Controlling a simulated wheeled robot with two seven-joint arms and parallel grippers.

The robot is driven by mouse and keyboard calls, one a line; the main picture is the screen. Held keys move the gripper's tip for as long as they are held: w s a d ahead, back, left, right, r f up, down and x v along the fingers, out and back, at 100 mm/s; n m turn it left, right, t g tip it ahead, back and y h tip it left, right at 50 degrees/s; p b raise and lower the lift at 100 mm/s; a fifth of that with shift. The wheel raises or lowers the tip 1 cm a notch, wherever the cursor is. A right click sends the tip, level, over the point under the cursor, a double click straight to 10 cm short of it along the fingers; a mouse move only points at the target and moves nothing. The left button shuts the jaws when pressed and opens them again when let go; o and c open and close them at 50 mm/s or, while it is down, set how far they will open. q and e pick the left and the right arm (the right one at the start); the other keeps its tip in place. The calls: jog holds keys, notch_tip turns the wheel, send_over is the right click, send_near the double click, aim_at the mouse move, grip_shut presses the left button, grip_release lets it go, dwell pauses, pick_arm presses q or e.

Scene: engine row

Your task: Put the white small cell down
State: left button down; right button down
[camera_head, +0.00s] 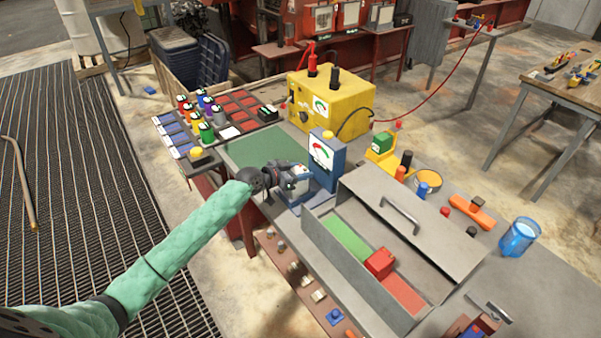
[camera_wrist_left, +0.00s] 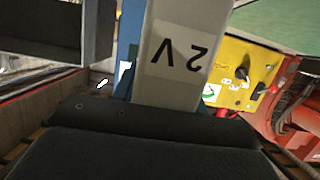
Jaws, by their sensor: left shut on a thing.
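The white small cell (camera_wrist_left: 172,60) fills the upper middle of the left wrist view. It carries a pale label reading "2 V", seen upside down. My left gripper (camera_head: 283,176) is shut on it, and in the head view the arm reaches in from the left. There the cell (camera_head: 296,186) shows as a small pale block, partly hidden by the gripper. It is close in front of the blue tester (camera_head: 322,158) with a dial. I cannot tell whether the cell touches the tester's base. My right gripper is not in view.
A green mat (camera_head: 262,148) lies bare behind the gripper. Coloured cells (camera_head: 206,131) and a dark tray with red pads (camera_head: 238,110) stand at the left. A yellow box (camera_head: 330,105) is behind. A grey bin (camera_head: 335,250) with a red block (camera_head: 380,263) is nearer.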

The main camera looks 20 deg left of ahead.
pick_arm(q)
jog(key=shift+f, duration=0.7)
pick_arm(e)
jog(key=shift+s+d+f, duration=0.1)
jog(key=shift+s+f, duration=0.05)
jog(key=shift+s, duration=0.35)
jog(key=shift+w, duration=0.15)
pick_arm(q)
jog(key=shift+f, duration=0.15)
jog(key=c, duration=0.8)
grip_release()
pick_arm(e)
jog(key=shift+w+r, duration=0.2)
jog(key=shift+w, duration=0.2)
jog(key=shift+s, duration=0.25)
